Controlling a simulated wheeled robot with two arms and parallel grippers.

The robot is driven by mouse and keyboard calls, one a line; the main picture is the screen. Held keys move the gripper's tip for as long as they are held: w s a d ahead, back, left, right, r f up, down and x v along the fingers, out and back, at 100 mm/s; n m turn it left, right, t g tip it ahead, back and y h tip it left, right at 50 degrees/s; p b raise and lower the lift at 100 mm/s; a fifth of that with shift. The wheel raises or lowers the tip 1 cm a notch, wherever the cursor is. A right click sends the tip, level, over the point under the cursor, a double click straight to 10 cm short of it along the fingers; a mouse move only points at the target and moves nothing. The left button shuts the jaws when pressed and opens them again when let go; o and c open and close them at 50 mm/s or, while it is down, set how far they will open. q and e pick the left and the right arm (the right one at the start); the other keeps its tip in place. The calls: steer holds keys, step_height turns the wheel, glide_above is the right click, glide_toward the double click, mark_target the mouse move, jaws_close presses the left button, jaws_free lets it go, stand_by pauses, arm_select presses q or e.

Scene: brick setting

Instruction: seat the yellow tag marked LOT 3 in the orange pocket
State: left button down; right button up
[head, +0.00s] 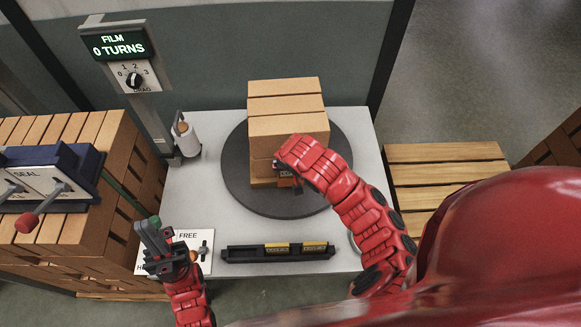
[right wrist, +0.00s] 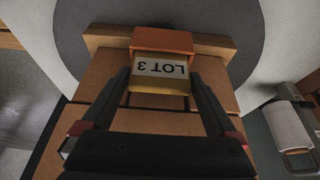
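The yellow tag marked LOT 3 (right wrist: 160,70) sits between the fingertips of my right gripper (right wrist: 161,76), which touch both its sides. Its far edge meets the orange pocket (right wrist: 162,40); how deep it reaches inside I cannot tell. The pocket is on the side of a stack of cardboard boxes (head: 285,105). In the head view my right gripper (head: 288,180) is at the stack's near face, mostly hidden by its own wrist. My left gripper (head: 157,240) is beside a green knob (head: 154,221) at the FREE plate (head: 188,237); whether it grips the knob is unclear.
The boxes stand on a round dark turntable (head: 236,180) on a pale table. A black rack (head: 240,255) with two yellow tags lies in front. A film post with a 0 TURNS display (head: 118,46) and a white roll (head: 187,138) stand left. A SEAL panel (head: 40,175) is far left.

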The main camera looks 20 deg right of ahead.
steer(key=shift+r, duration=0.35)
steer(key=shift+s+r, duration=0.1)
steer(key=p+v, duration=0.2)
steer(key=v, duration=0.9)
steer(key=shift+r, duration=0.2)
steer(key=shift+s, duration=0.1)
